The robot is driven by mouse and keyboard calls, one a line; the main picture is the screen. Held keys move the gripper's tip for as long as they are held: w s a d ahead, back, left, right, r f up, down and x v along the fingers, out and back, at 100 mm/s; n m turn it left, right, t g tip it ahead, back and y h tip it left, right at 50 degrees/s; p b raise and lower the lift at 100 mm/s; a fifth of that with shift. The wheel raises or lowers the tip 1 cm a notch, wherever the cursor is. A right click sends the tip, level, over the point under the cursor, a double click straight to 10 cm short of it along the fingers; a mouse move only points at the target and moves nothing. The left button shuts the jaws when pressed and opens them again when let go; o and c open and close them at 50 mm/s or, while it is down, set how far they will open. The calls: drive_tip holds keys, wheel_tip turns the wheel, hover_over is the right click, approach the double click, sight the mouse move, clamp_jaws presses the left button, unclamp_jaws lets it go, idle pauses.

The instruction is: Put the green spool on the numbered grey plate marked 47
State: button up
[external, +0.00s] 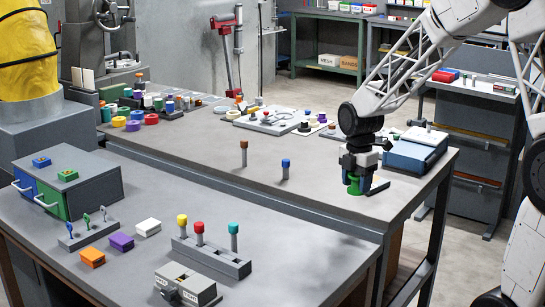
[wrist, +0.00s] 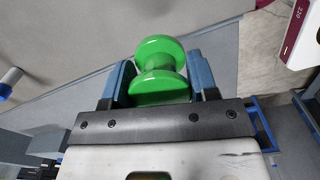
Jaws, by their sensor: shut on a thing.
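The green spool (external: 356,187) is between the fingers of my gripper (external: 355,180), at the near right end of the back grey table. In the wrist view the green spool (wrist: 160,68) shows two wide round flanges and a narrow waist, with a blue-grey finger of my gripper (wrist: 160,85) on each side. My gripper is shut on it and points down. The spool is at or just above the table top; I cannot tell whether it touches. I cannot make out a plate marked 47 in either view.
A blue box (external: 413,152) stands behind my gripper at the table's right end. A brown-topped peg (external: 244,152) and a blue-topped peg (external: 285,168) stand to the left. Several coloured spools crowd the far left. The table's front edge is close to my gripper.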

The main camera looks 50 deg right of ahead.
drive_tip(key=s+d+r+n, duration=0.2)
drive_tip(key=s+d, duration=0.3)
drive_tip(key=s, duration=0.5)
drive_tip(key=shift+s+d+n, duration=0.15)
drive_tip(key=shift+d+n, duration=0.1)
drive_tip(key=shift+n, duration=0.15)
drive_tip(key=w+d, duration=0.3)
drive_tip(key=w, duration=0.1)
drive_tip(key=w+d+f, duration=0.1)
drive_tip(key=w+d, duration=0.2)
drive_tip(key=w, duration=0.1)
drive_tip(key=w+d, duration=0.3)
drive_tip(key=w, duration=0.2)
drive_tip(key=shift+d+f, duration=0.2)
drive_tip(key=shift+d, duration=0.1)
drive_tip(key=shift+s, duration=0.1)
drive_tip(key=shift+f, duration=1.75)
drive_tip(key=shift+f, duration=0.1)
drive_tip(key=o, duration=1)
